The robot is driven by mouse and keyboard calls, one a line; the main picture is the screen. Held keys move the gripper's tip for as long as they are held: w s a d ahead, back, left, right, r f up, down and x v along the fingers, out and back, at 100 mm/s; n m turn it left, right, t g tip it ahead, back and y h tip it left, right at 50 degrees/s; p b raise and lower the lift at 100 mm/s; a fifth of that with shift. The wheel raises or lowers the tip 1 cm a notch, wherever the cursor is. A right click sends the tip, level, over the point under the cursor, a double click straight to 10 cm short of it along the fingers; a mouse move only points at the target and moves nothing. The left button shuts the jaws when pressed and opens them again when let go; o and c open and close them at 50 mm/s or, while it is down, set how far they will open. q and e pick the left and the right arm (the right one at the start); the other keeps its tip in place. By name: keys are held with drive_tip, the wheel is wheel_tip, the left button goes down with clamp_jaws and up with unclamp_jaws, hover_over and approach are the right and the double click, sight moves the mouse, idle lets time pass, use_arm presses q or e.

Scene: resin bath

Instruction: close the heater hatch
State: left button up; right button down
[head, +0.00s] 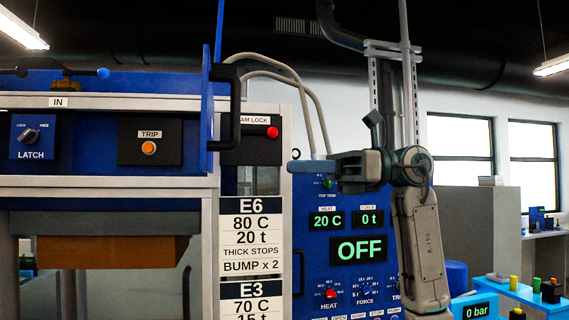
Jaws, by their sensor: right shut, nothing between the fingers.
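A blue hatch panel (207,103) stands swung out at the right end of the press front, seen almost edge-on, with a black bar handle (235,105) on its right side. It looks like the heater hatch, standing open. My right gripper (293,167) is shut and empty, pointing left. In the picture it is to the right of and below the handle, apart from it. It overlaps the control panel behind it. My left gripper is not in view.
The press front has a LATCH knob (31,136) and an orange TRIP button (148,147). A box with a red lock button (272,132) is behind the handle. The control panel (310,255) reads 20 C, 0 t and OFF. A blue side table (533,298) stands at lower right.

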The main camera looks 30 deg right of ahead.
drive_tip(key=p+x, duration=0.5)
drive_tip(key=x, duration=0.7)
drive_tip(key=shift+p, duration=0.4)
